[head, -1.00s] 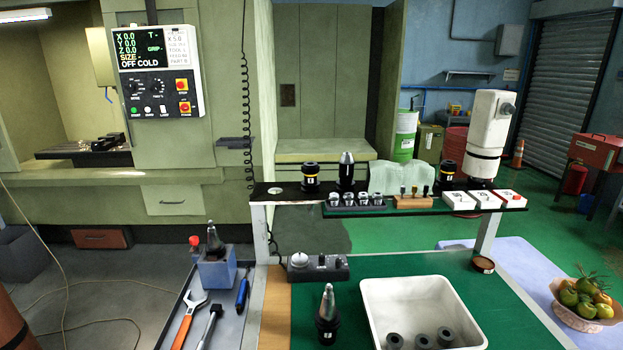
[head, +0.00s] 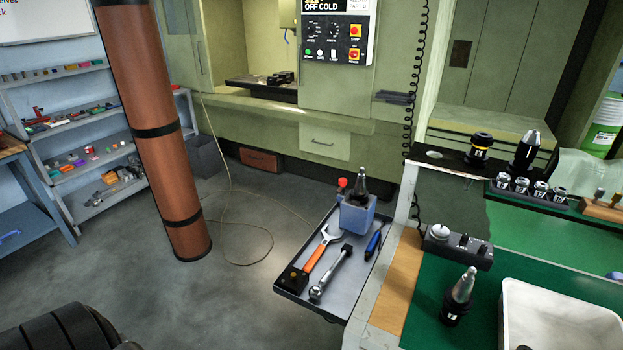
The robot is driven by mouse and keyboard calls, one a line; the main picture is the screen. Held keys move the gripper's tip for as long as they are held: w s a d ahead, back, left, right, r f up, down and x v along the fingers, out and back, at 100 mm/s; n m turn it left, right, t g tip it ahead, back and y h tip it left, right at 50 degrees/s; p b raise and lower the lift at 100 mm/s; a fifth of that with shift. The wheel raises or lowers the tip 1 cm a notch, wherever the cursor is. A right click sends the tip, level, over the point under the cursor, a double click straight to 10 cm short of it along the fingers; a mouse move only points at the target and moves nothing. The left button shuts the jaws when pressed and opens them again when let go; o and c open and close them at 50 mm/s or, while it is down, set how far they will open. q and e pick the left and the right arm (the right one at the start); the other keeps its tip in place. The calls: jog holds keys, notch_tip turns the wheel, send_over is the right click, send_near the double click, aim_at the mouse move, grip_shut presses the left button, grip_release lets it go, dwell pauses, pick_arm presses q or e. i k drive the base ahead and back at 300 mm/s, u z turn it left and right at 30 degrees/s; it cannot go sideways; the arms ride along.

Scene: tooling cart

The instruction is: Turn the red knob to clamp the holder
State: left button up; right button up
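The small red knob (head: 342,183) sticks out at the upper left of a blue-grey clamping block (head: 354,217). The block stands at the back of the grey side tray. A tool holder with a grey cone (head: 360,184) stands upright in the top of the block; its lower part is hidden inside. I cannot tell from this view whether the holder is clamped. Neither of my grippers shows in the head view, and nothing touches the knob.
An orange-handled wrench (head: 322,247), a ratchet-like tool (head: 331,272) and a blue pen-like tool (head: 373,245) lie on the tray (head: 338,300). Another holder (head: 458,298) and a white bin (head: 560,325) stand on the green bench.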

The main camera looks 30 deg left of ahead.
aim_at(341, 182)
jog(key=u, duration=0.4)
jog(key=i, duration=0.4)
jog(key=z, duration=0.85)
